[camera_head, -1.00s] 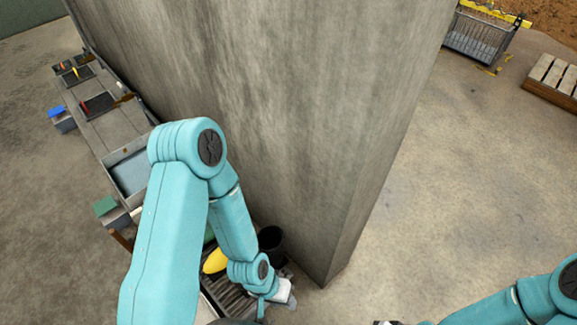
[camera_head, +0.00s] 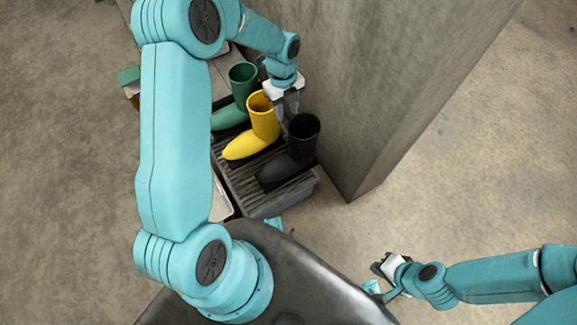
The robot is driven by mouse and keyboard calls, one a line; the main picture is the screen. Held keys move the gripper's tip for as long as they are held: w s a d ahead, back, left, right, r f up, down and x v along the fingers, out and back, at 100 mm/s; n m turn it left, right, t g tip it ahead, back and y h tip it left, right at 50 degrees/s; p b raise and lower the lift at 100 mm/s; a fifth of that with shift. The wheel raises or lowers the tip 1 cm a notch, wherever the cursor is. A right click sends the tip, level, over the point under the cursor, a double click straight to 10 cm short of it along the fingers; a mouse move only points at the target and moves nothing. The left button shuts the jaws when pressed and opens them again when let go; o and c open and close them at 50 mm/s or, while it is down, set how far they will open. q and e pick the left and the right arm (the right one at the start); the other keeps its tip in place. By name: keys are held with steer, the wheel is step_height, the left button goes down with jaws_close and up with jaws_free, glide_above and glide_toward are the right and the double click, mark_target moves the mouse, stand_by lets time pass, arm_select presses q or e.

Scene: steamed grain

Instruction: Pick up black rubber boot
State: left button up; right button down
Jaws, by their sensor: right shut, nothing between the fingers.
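The black rubber boot (camera_head: 296,155) stands upright on a dark slatted rack, at the right end of a row of boots, its toe pointing lower left. Its open top faces up. My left gripper (camera_head: 287,108) hangs just behind and left of the black boot's top, beside the yellow boot's shaft. Its fingers point down and are partly hidden by the boots; I cannot tell whether they touch a boot or how far apart they are. My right gripper (camera_head: 379,269) is shut and empty, low at the right, away from the boots.
A yellow boot (camera_head: 262,125) and a green boot (camera_head: 241,90) stand left of the black one on the slatted rack (camera_head: 250,188). A tall concrete wall (camera_head: 370,80) rises close to the right of the rack. The floor (camera_head: 470,170) at the right is clear.

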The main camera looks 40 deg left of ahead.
mark_target(290, 133)
arm_select(q)
step_height(290, 133, down, 15)
steer(key=d+b, duration=0.1)
steer(key=b, duration=0.3)
steer(key=shift+d+r, duration=0.2)
steer(key=shift+d, duration=0.2)
steer(key=shift+r, duration=0.1)
jaws_close()
stand_by(0.8)
